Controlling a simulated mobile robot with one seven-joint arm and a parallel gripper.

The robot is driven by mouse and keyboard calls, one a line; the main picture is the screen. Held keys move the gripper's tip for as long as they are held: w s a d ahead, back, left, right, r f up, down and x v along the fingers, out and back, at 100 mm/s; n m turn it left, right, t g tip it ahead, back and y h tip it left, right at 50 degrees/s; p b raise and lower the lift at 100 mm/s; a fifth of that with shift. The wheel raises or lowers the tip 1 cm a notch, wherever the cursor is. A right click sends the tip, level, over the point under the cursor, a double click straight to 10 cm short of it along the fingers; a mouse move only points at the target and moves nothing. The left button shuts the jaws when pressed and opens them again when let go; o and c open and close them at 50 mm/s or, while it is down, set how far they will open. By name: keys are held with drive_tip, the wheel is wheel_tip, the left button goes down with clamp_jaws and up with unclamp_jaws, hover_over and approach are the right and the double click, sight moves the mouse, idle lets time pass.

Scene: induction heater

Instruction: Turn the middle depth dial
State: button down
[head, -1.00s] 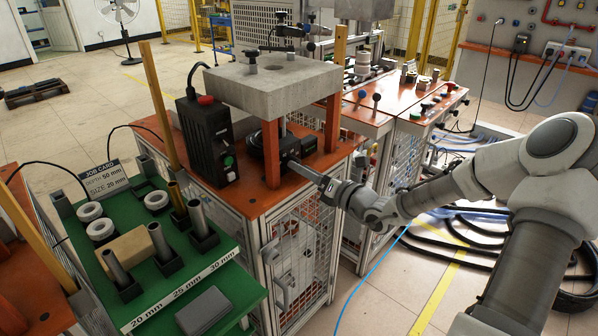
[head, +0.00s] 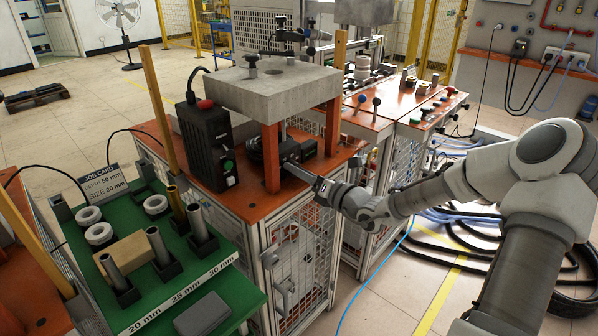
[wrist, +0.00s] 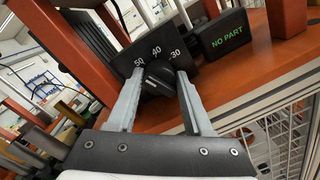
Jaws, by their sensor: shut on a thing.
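The depth dial (wrist: 158,77) is a black knob on a dark plate (wrist: 122,66) marked 50, 40 and 30, seen in the wrist view. My gripper (wrist: 157,82) has its two grey fingers on either side of the knob and is shut on it. The knob's pointer is hard to read. In the head view my gripper (head: 298,172) reaches in under the grey slab (head: 275,80) of the heater station, between its orange posts. The dial itself is hidden there by the gripper and the dark housing.
A black display reading NO PART (wrist: 226,34) stands right of the dial. An orange post (wrist: 285,15) rises close by. A black control box (head: 207,140) stands left. A job card (head: 106,182) reads depth 50 mm, size 20 mm. A green table (head: 190,265) holds rings and cylinders.

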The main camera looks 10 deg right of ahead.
drive_tip(key=shift+a+n, duration=0.1)
drive_tip(key=shift+n, duration=0.4)
drive_tip(key=n, duration=0.2)
drive_tip(key=shift+n+p, duration=0.3)
drive_tip(key=shift+s+f+n+b, duration=0.1)
drive_tip(key=shift+n+b, duration=0.45)
drive_tip(key=shift+n, duration=1.75)
drive_tip(key=c, duration=0.6)
unclamp_jaws()
drive_tip(key=shift+a, duration=0.1)
